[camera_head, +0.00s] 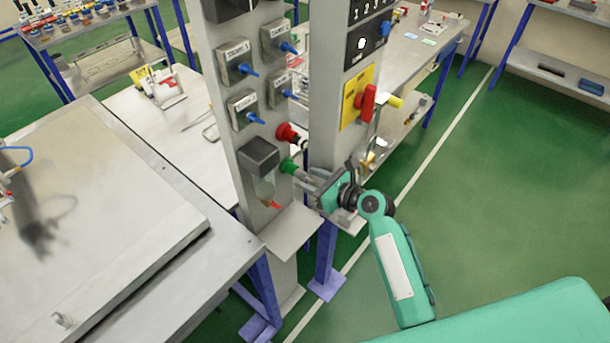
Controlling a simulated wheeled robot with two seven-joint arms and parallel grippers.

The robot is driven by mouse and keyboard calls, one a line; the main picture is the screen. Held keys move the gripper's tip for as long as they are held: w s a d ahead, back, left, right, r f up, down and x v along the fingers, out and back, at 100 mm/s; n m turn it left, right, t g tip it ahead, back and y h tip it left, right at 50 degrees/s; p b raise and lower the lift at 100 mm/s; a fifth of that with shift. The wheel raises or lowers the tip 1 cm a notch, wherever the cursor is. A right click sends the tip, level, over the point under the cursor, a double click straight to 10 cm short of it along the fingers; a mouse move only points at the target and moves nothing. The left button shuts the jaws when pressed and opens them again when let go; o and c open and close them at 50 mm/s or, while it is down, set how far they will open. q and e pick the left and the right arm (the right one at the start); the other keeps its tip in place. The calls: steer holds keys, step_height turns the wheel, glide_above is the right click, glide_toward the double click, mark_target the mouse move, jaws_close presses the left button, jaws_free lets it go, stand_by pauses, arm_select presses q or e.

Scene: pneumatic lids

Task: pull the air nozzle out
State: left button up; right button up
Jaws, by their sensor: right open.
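I cannot pick out the air nozzle for certain. A small red-tipped piece (271,204) shows low on the grey post (222,105), under a dark box (260,156) with a clear lower part; I cannot tell if it is the nozzle. A green knob (288,166) and a red knob (287,132) stick out from the post's right side. My right gripper (303,179) is open, just right of the green knob and the box, pointing left. I see nothing between its fingers, though the tips are small. My left gripper is not in view.
A second post (325,85) with a yellow plate (356,97) and red rotary switch (366,102) rises close behind my right gripper. Blue-tipped switches (238,63) line the first post. A metal table (90,220) fills the left. Green floor (490,200) is clear at right.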

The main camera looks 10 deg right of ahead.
jaws_close()
steer(key=shift+s+d, duration=0.15)
steer(key=shift+s, duration=0.05)
steer(key=shift+s+d+p, duration=0.45)
steer(key=shift+s+p, duration=0.1)
steer(key=shift+s, duration=0.1)
steer(key=shift+s+d+p, duration=0.35)
steer(key=shift+s+d, duration=0.05)
steer(key=shift+s, duration=0.05)
stand_by(0.4)
